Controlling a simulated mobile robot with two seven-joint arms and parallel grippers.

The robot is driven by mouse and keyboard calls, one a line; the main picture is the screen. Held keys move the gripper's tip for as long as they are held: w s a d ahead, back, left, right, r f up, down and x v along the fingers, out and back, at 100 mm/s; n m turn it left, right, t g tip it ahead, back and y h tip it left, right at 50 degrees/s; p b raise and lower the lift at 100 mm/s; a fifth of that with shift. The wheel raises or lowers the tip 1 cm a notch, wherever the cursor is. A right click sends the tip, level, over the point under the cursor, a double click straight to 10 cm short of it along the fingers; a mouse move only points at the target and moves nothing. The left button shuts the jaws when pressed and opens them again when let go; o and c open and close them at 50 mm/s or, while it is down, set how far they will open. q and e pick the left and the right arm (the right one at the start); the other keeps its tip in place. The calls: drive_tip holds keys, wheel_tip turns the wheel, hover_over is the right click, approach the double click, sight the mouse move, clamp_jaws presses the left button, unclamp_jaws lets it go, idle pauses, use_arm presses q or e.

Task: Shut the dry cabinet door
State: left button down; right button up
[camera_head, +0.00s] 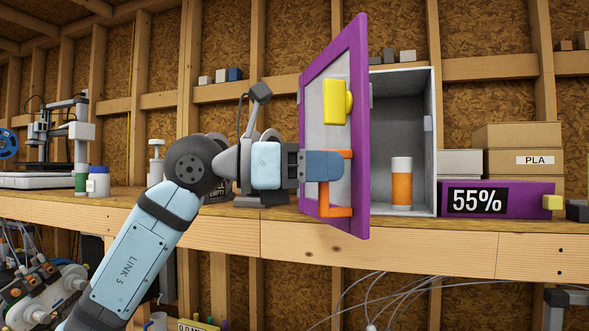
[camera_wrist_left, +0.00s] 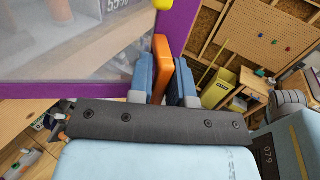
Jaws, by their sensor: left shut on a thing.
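The dry cabinet (camera_head: 428,145) stands on the wooden shelf with its door standing open. The door (camera_head: 360,120) has a purple frame, a grey see-through panel, a yellow latch (camera_head: 335,102) and an orange handle (camera_head: 338,211). An orange canister with a white cap (camera_head: 401,184) stands inside the cabinet. My left gripper (camera_head: 325,166) is at the door's outer face, shut on the orange handle. In the left wrist view the handle (camera_wrist_left: 161,62) sits between the two blue fingers, with the purple door edge (camera_wrist_left: 178,28) beside it. My right gripper is not in view.
A purple box reading 55% (camera_head: 497,199) is right of the cabinet, with a yellow piece (camera_head: 552,202) at its end. Cardboard boxes (camera_head: 520,160) are behind it. A printer (camera_head: 50,150) and small bottles (camera_head: 97,181) are at left. Cables hang below the shelf.

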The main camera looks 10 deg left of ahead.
sight(348, 159)
use_arm(q)
drive_tip(key=shift+x, duration=1.4)
drive_tip(key=c, duration=1.3)
unclamp_jaws()
drive_tip(key=shift+o, duration=0.8)
drive_tip(key=shift+d, duration=0.25)
drive_tip(key=shift+a+b, duration=0.35)
drive_tip(key=shift+a, duration=0.15)
drive_tip(key=b+v, duration=0.3)
drive_tip(key=v, duration=1)
drive_tip(key=shift+s, duration=0.15)
drive_tip(key=shift+d+r, duration=0.1)
drive_tip(key=shift+d, duration=0.05)
